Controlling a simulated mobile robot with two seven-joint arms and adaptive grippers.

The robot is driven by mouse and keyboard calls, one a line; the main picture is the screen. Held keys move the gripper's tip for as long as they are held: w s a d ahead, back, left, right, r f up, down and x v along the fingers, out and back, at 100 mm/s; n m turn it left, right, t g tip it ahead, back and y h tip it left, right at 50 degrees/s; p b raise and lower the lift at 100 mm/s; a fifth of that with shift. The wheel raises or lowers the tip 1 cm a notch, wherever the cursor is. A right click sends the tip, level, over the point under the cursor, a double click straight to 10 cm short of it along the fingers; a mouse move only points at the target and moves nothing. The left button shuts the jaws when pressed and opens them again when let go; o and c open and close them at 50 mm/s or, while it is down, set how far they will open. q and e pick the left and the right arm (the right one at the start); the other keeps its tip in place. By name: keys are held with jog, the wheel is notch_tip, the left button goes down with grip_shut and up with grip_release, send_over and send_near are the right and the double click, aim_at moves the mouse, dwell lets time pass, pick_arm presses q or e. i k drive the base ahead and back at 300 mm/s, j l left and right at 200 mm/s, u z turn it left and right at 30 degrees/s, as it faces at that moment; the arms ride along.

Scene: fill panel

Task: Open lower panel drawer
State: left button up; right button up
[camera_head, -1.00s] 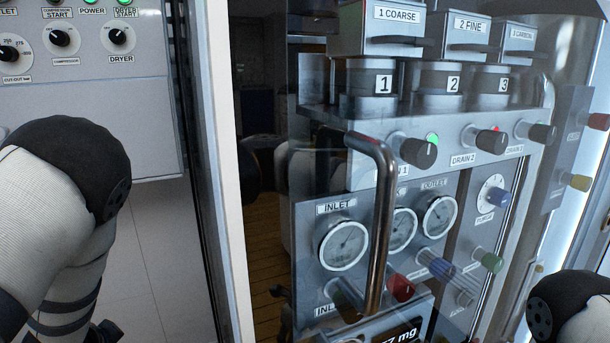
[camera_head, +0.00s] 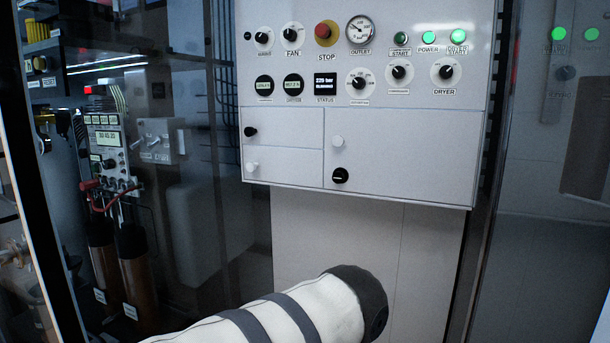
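The grey control panel (camera_head: 370,108) fills the upper middle of the head view. On its lower left are two stacked drawer fronts. The upper drawer (camera_head: 290,134) has a black knob (camera_head: 251,132). The lower drawer (camera_head: 290,170) has a white knob (camera_head: 252,167). Both look closed, flush with the panel. To their right is a larger front (camera_head: 410,160) with a white knob (camera_head: 337,141) and a black knob (camera_head: 340,175). A white and black link of my own arm reaches in at the bottom, below the panel. Neither gripper is in view.
Glass (camera_head: 195,190) on the left covers dark equipment with cylinders and a gauge block (camera_head: 105,150). A dark frame post stands at far left. A reflective pane (camera_head: 550,190) stands on the right. The space directly below the panel is open except for my arm.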

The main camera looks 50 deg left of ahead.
aim_at(300, 166)
jog(key=k+j+u, duration=0.15)
jog(key=u, duration=0.3)
jog(key=k+j+u, duration=0.1)
jog(key=j+u, duration=0.6)
jog(key=u, duration=0.15)
jog(key=k, duration=0.05)
